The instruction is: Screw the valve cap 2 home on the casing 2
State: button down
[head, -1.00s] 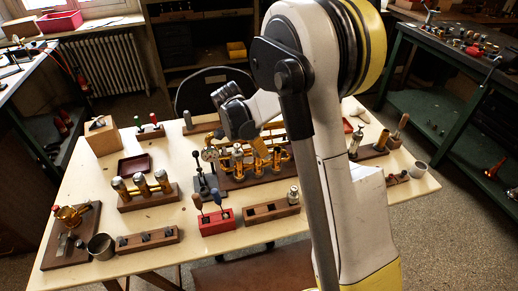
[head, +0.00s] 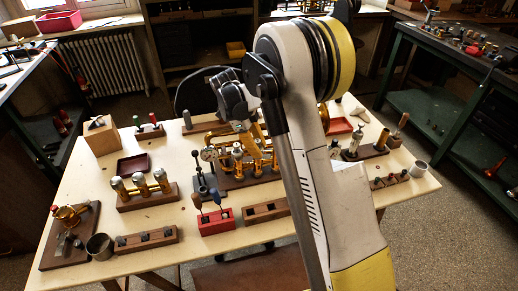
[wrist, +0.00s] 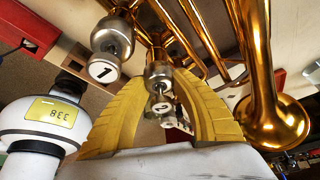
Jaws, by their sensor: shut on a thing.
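The brass horn (head: 228,172) lies on the bench in the head view, partly behind my arm. In the wrist view its bell and gold tubes (wrist: 262,85) fill the upper right. My gripper (wrist: 165,78) has its two yellow fingers shut around valve cap 2 (wrist: 158,76), a silver cap with a round button marked 2 below it in the picture. Valve cap 1 (wrist: 112,36), with a button marked 1, stands to the left, apart from the fingers. Casing 2 and its thread are hidden, so I cannot tell how far the cap is seated.
A wooden block with several gold valves (head: 143,187) stands left of the horn. A red tool block (head: 216,222) and a slotted dark block (head: 264,211) lie in front. A dark red tray (head: 134,164) is at the back left. Bare bench lies between them.

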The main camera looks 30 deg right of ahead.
jog(key=m+y, duration=0.1)
jog(key=m, duration=0.1)
jog(key=m+g, duration=0.1)
jog(key=m, duration=0.2)
jog(key=shift+a+y, duration=0.1)
jog(key=shift+y, duration=0.3)
jog(key=shift+m, duration=0.6)
jog(key=c, duration=1)
grip_release()
jog(key=shift+c, duration=0.2)
